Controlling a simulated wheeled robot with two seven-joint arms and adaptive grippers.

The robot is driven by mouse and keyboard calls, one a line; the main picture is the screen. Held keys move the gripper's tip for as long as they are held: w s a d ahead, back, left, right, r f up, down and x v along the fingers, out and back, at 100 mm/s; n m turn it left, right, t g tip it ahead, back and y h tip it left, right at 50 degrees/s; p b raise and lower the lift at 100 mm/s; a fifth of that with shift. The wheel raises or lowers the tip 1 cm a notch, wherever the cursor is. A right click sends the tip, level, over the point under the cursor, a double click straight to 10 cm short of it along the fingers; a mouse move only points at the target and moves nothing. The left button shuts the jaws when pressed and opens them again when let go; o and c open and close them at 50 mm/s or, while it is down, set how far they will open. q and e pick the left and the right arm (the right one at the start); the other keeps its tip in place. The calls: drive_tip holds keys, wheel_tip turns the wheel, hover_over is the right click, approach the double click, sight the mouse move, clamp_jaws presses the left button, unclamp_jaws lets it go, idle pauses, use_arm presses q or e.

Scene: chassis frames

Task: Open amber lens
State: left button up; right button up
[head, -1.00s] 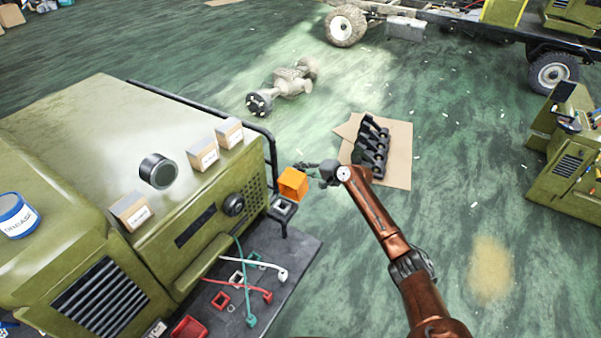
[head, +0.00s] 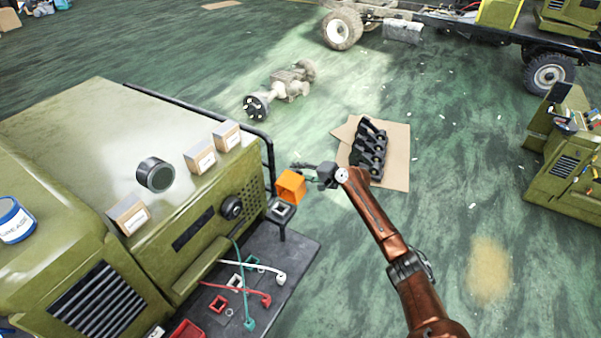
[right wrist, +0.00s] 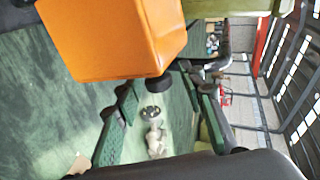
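The amber lens (head: 290,186) is an orange box-like cover at the right front corner of the olive-green hood. It stands tilted up above a small grey square lamp housing (head: 281,210). Whether a hinge joins them cannot be seen. My right gripper (head: 308,168) is just behind and right of the lens. In the right wrist view the lens (right wrist: 115,38) fills the upper left, and my right gripper's fingers (right wrist: 160,108) are spread apart with floor visible between them. Whether a finger touches the lens cannot be told. My left gripper is not in view.
Small boxes (head: 128,214) and a dark cylinder (head: 155,175) sit on the hood (head: 90,130). A black rail (head: 268,150) runs beside the lens. Cables and coloured square frames lie on the dark platform (head: 285,260) below. A black part lies on cardboard (head: 397,165).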

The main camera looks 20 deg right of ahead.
drive_tip(key=v, duration=1.2)
